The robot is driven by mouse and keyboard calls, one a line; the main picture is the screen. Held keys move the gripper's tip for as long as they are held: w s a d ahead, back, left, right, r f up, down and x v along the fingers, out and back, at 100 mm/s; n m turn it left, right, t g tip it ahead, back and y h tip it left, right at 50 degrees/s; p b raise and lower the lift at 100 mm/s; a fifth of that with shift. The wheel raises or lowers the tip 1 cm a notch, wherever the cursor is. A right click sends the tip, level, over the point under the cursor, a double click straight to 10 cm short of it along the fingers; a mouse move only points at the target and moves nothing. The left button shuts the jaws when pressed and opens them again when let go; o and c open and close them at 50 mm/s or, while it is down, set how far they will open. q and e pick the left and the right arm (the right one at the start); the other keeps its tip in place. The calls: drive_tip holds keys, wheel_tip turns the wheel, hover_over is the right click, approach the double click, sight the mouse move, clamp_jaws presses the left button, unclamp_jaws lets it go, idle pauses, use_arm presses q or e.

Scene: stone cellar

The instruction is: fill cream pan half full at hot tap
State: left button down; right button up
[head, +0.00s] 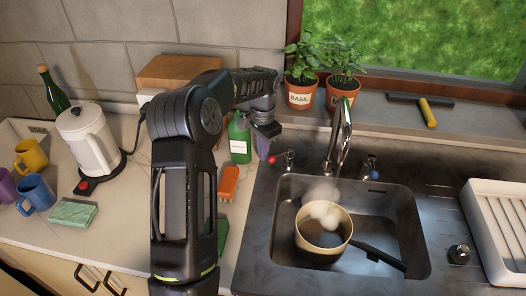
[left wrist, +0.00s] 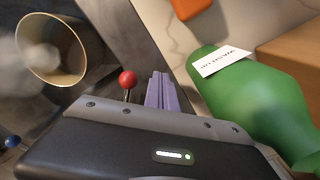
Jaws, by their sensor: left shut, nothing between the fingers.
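The cream pan (head: 307,236) stands upright in the sink basin, its dark handle pointing to the lower right. Pale steam hangs over it and the inside looks dark low down; the water level cannot be told. The tap spout (head: 342,145) rises behind it; no clear stream shows. The hot tap's red knob (head: 271,159) is left of the spout, the blue knob (head: 373,174) right. My left gripper (head: 267,147) is shut and empty right beside the red knob. In the left wrist view its fingers (left wrist: 160,92) are close to the red knob (left wrist: 128,79); contact is unclear. My right gripper is not in view.
A green bottle (head: 239,140) stands close to my left gripper, with an orange brush (head: 228,183) in front. Basil pots (head: 300,93) and a yellow-handled tool (head: 428,112) are on the sill. A white rack (head: 500,232) is at right. Kettle (head: 88,145) and mugs are left.

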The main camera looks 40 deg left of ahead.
sight(272, 156)
use_arm(q)
drive_tip(key=shift+d, duration=0.1)
drive_tip(key=shift+s+d+b, duration=0.2)
drive_tip(key=shift+d+b, duration=0.1)
drive_tip(key=shift+d, duration=0.45)
idle(3.1)
drive_tip(key=shift+s+d+b, duration=0.25)
drive_tip(key=shift+d+b, duration=0.1)
drive_tip(key=shift+d, duration=0.8)
drive_tip(key=shift+d, duration=1)
drive_tip(key=shift+w, duration=0.1)
